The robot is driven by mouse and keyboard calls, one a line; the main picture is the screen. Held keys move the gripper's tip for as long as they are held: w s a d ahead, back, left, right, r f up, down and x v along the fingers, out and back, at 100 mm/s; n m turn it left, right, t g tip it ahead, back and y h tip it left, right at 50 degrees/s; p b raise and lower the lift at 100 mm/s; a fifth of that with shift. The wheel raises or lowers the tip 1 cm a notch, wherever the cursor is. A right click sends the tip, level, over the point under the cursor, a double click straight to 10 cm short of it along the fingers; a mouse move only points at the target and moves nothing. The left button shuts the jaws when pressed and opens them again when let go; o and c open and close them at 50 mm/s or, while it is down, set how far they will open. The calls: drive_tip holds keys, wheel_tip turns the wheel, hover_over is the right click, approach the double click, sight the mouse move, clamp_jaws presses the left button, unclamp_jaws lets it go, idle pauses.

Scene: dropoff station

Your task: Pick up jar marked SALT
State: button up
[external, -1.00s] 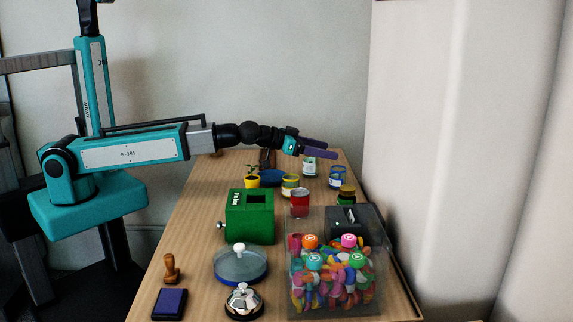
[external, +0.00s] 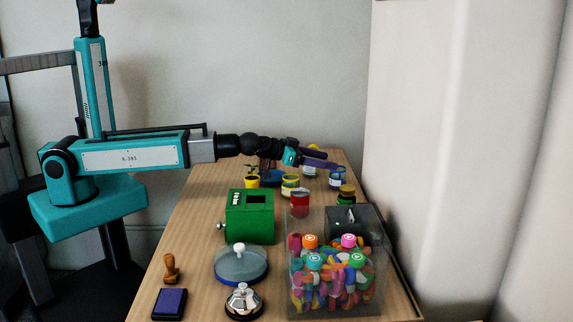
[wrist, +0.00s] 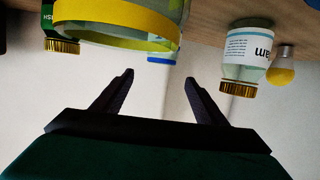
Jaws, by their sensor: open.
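My gripper (external: 331,160) is open and empty, low over the far end of the table; its two dark fingers also show in the wrist view (wrist: 158,76). No SALT marking is readable on any jar. In the wrist view, a glass jar with a yellow band (wrist: 115,18) is close, just beyond the fingers. A pale-labelled jar with a gold lid (wrist: 247,60) is to the right, its lettering partly readable as "am". A green-labelled gold-lidded jar (wrist: 62,30) is at upper left, cut by the frame. A blue-rimmed item (wrist: 162,60) is partly hidden behind the banded jar.
The wrist view appears upside down. A yellow and grey round item (wrist: 281,70) stands beside the pale-labelled jar. Nearer on the table (external: 190,215) are a red tin (external: 300,203), a green box (external: 250,222), a clear bin of colourful items (external: 335,285) and a bell (external: 244,303).

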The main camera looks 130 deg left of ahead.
sight(331, 171)
drive_tip(key=shift+f, duration=0.4)
drive_tip(key=shift+w+a+f, duration=0.15)
drive_tip(key=shift+f, duration=0.6)
drive_tip(key=shift+w+a+f, duration=0.1)
drive_tip(key=shift+a+f, duration=0.05)
drive_tip(key=shift+f, duration=0.55)
drive_tip(key=shift+x, duration=1.1)
drive_tip(key=c, duration=1.2)
drive_tip(key=shift+r, duration=0.15)
drive_tip(key=shift+r+p, duration=0.3)
drive_tip(key=shift+r, duration=4.6)
